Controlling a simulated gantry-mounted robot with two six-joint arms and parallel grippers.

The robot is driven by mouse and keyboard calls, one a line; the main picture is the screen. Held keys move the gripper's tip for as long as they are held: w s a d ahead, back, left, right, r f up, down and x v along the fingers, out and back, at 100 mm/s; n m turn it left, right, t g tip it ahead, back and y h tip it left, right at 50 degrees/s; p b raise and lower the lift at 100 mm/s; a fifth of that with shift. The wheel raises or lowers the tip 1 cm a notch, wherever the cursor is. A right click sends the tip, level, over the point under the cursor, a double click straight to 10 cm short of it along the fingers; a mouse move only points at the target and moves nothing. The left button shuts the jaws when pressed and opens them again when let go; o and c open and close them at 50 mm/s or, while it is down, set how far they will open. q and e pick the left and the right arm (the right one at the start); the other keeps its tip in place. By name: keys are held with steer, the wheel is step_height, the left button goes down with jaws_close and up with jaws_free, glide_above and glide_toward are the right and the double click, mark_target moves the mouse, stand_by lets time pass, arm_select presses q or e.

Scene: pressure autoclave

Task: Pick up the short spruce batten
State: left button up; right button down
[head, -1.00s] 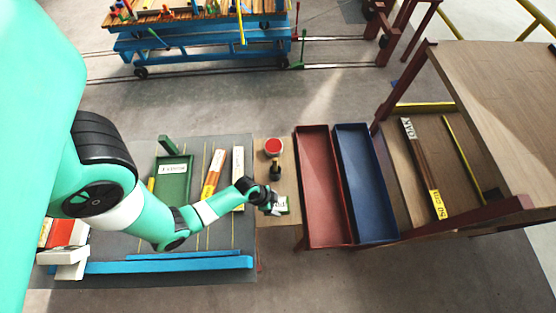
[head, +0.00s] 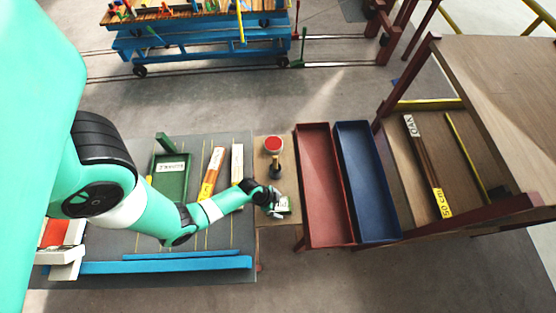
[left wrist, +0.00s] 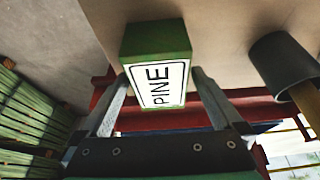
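My left gripper (head: 278,209) is over the small brown table, at a green block with a white label (head: 286,205). In the left wrist view the label reads PINE (left wrist: 160,85), and the block lies between or just beyond the open fingers (left wrist: 160,82); contact cannot be told. On the grey table, a pale batten with a white label (head: 237,163) and an orange-and-white batten (head: 212,172) lie side by side. Their wording is too small to read, so I cannot tell which batten is spruce. My right gripper is out of view.
A red-topped can (head: 273,144) and a dark tool (head: 276,170) stand behind the gripper. Red (head: 322,190) and blue (head: 368,190) trays are to the right. A green labelled box (head: 171,178) is on the grey table.

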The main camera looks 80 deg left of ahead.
arm_select(q)
steer(key=shift+r, duration=0.1)
steer(key=p+v, duration=1)
steer(key=v, duration=0.2)
steer(key=shift+w+r, duration=0.1)
